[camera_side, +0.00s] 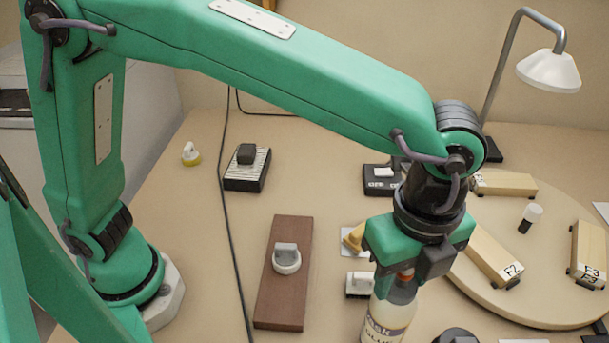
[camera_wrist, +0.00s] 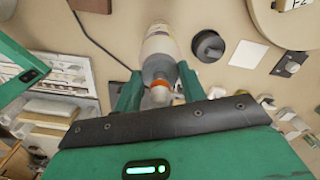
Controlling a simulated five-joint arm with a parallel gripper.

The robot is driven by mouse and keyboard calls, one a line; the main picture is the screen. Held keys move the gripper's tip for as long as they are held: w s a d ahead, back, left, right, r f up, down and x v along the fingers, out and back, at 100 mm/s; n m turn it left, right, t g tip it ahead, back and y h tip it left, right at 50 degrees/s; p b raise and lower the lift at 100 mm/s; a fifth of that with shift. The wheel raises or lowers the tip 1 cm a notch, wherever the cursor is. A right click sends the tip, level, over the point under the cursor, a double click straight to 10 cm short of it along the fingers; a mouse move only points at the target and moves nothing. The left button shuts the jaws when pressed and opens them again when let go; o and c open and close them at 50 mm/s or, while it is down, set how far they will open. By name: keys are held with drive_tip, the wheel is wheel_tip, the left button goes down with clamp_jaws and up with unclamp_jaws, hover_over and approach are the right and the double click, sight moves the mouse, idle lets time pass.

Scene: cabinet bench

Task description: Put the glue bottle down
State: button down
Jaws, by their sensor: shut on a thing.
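The glue bottle (camera_side: 388,320) is a pale, translucent bottle with a printed label and an orange collar at its top. It hangs roughly upright below my gripper (camera_side: 396,278) at the bottom of the side view. Its base is cut off there, so I cannot tell whether it touches the bench. In the wrist view, the bottle (camera_wrist: 160,48) stretches away between the two green fingers of my gripper (camera_wrist: 158,90), which is shut on it near the collar.
A round wooden turntable (camera_side: 520,310) with labelled blocks lies to the right. A brown board (camera_side: 270,307) with a white knob is left of the bottle. A dark round thing (camera_wrist: 208,46) and a white square (camera_wrist: 247,54) are close by. A black cable (camera_side: 229,215) crosses the bench.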

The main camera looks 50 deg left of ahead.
drive_tip(key=shift+f, duration=0.35)
drive_tip(key=c, duration=0.8)
unclamp_jaws()
drive_tip(key=shift+f, duration=0.15)
drive_tip(key=shift+c, duration=0.2)
wheel_tip(320, 180, up, 12)
drive_tip(key=shift+r, duration=0.2)
